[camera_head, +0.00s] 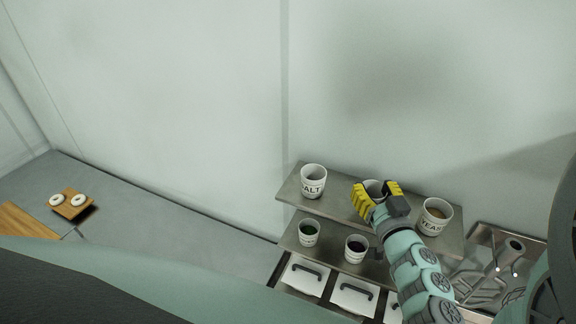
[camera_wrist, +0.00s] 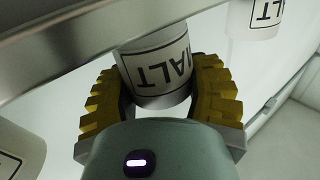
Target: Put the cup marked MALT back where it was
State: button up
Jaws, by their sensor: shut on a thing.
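My gripper (camera_head: 378,190) is at the middle of the upper shelf (camera_head: 335,205), with its yellow fingers shut on either side of a white cup (camera_head: 373,185). In the wrist view the held cup (camera_wrist: 155,68) appears upside down, and its lettering reads as ALT with part of a letter before it, consistent with MALT. Its base is close to the shelf edge; I cannot tell whether it touches the shelf. Another white cup (camera_head: 313,181), also showing ALT with its first letter unclear, stands to the left on that shelf.
A YEAST cup (camera_head: 435,216) stands right of my gripper on the upper shelf. The lower shelf holds a cup with green contents (camera_head: 309,232) and one with dark contents (camera_head: 356,249). White handled bins (camera_head: 303,277) sit below. A metal sink (camera_head: 490,262) is at right.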

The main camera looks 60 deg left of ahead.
jog(key=shift+a+r, duration=0.1)
jog(key=o, duration=1.1)
